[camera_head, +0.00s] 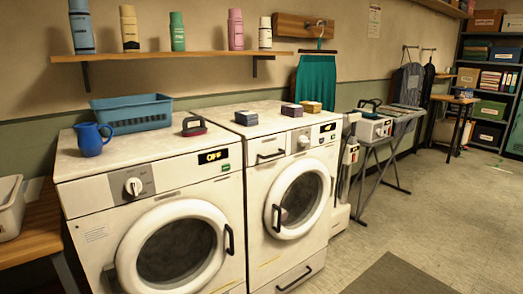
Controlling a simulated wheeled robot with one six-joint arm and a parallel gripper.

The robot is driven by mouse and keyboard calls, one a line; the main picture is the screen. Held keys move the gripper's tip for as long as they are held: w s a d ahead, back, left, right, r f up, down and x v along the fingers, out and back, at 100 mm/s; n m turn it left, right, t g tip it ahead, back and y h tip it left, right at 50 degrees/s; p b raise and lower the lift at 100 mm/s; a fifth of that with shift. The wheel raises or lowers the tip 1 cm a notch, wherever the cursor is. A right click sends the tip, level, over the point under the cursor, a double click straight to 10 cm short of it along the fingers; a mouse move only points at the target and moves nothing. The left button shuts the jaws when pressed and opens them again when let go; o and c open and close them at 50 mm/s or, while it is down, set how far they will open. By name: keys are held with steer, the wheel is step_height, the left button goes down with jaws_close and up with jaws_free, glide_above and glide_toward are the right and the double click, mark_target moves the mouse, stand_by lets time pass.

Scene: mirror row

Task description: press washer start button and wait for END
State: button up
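Two white front-loading machines stand side by side against the wall. I cannot tell for sure which is the washer. The left machine (95,205) has a round knob (134,186), a display (213,156) reading OFF and a small green button (225,167) below the display. The right machine (262,240) has a drawer handle (270,154), a knob (304,140) and a display (327,128) with amber text too small to read. Something green sits just below that display. Both round doors look shut. My gripper is not in view.
A shelf (180,55) with bottles hangs above. A folding stand (382,160) is at right. The floor in front is clear around a dark mat (400,277).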

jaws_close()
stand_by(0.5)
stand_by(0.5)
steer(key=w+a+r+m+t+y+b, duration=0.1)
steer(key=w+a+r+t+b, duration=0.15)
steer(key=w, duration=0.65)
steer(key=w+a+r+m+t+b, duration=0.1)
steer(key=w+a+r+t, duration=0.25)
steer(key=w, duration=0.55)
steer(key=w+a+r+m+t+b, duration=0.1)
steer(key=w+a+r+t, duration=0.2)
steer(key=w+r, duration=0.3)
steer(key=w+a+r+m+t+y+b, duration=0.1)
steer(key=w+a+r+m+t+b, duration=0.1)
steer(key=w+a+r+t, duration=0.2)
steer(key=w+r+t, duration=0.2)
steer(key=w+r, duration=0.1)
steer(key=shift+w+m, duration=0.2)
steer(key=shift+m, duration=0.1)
